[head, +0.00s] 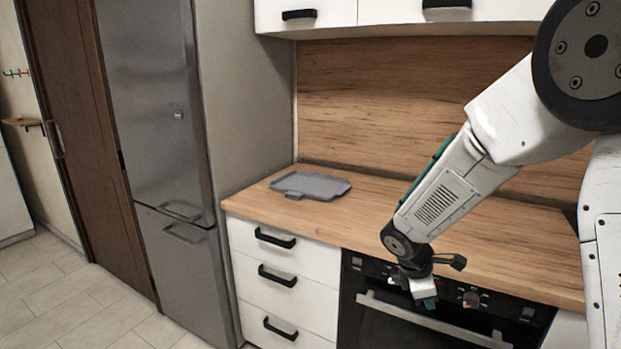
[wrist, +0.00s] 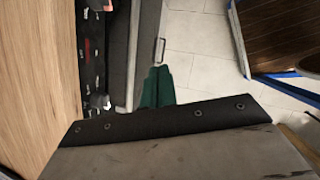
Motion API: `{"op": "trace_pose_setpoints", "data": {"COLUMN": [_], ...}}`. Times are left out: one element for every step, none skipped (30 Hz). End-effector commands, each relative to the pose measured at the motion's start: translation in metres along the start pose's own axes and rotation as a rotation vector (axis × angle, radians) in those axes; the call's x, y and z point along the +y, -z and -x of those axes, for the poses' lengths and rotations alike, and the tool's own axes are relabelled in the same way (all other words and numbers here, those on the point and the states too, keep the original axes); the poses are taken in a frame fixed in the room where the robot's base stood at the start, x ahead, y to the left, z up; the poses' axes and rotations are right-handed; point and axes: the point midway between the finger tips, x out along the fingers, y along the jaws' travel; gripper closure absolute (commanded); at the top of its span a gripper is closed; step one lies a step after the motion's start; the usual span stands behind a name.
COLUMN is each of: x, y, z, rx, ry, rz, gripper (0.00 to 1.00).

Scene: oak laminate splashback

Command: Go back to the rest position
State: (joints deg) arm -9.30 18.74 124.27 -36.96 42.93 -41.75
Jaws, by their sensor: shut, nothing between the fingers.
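My gripper (head: 429,302) is in front of the oven's control panel, just beyond the worktop's front edge, and points down. In the wrist view its green fingertips (wrist: 158,86) are together with nothing between them. My arm comes in from the right of the head view and reaches down over the worktop (head: 480,232). The oven (head: 400,330) is partly hidden behind the gripper. Its control panel also shows at the left of the wrist view (wrist: 92,60). I cannot tell whether the gripper touches the oven.
A grey tray (head: 310,185) lies at the worktop's left end. White drawers (head: 285,262) with black handles stand left of the oven. A steel fridge (head: 165,150) stands further left. Upper cabinets (head: 390,12) hang above. The tiled floor (head: 75,305) at front left is clear.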

Motion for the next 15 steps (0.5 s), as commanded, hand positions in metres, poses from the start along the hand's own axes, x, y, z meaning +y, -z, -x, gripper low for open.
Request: {"op": "trace_pose_setpoints", "data": {"x": [-0.014, -0.023, -0.037, -0.047, -0.058, -0.072, -0.083, -0.094, -0.108, -0.119, -0.129, -0.143, -0.153, -0.163, -0.176], "y": [-0.014, -0.022, -0.032, -0.038, -0.045, -0.054, -0.059, -0.065, -0.071, -0.076, -0.08, -0.084, -0.088, -0.091, -0.094], "z": [0.016, 0.024, 0.036, 0.045, 0.053, 0.065, 0.073, 0.081, 0.091, 0.099, 0.106, 0.115, 0.122, 0.128, 0.136], "rx": [0.001, 0.0, 0.0, 0.001, 0.002, 0.005, 0.007, 0.01, 0.015, 0.019, 0.025, 0.033, 0.039, 0.048, 0.059], "ry": [0.024, 0.043, 0.07, 0.089, 0.109, 0.135, 0.155, 0.175, 0.2, 0.219, 0.237, 0.261, 0.278, 0.295, 0.317], "rz": [-0.115, -0.187, -0.285, -0.357, -0.43, -0.523, -0.591, -0.656, -0.737, -0.795, -0.851, -0.922, -0.973, -1.02, -1.08], "gripper": [1.0, 1.0, 1.0, 1.0, 1.0, 1.0, 1.0, 1.0, 1.0, 1.0, 1.0, 1.0, 1.0, 1.0, 1.0]}}
